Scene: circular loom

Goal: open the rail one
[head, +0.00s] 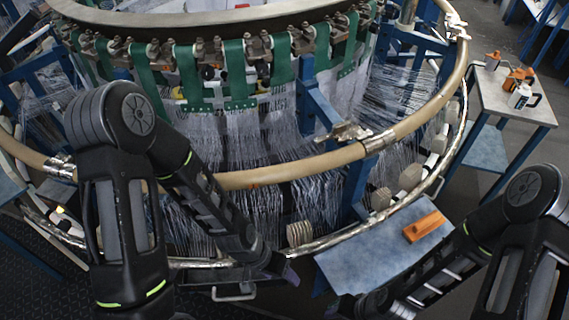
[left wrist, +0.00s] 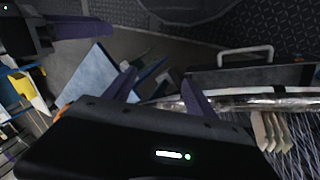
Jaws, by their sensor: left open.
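The tan ring rail (head: 285,176) curves around the front of the loom and looks closed across the front. A metal latch (head: 345,132) and a joint sleeve (head: 380,142) sit on it right of centre. Another metal clamp (head: 60,165) is on its left part. My left gripper (head: 284,274) is low in front of the loom, below the rail and apart from it. In the left wrist view its two purple fingers (left wrist: 160,84) are spread, with nothing between them. My right gripper (left wrist: 82,27) shows partly at the upper left there; its jaw state is unclear.
A silvery lower ring (head: 330,241) runs beneath the rail, and a metal handle (head: 233,292) is below it. A blue-grey table (head: 385,245) with an orange block (head: 425,226) stands at right. A side table (head: 505,105) holds bottles. Stretched threads fill the loom's inside.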

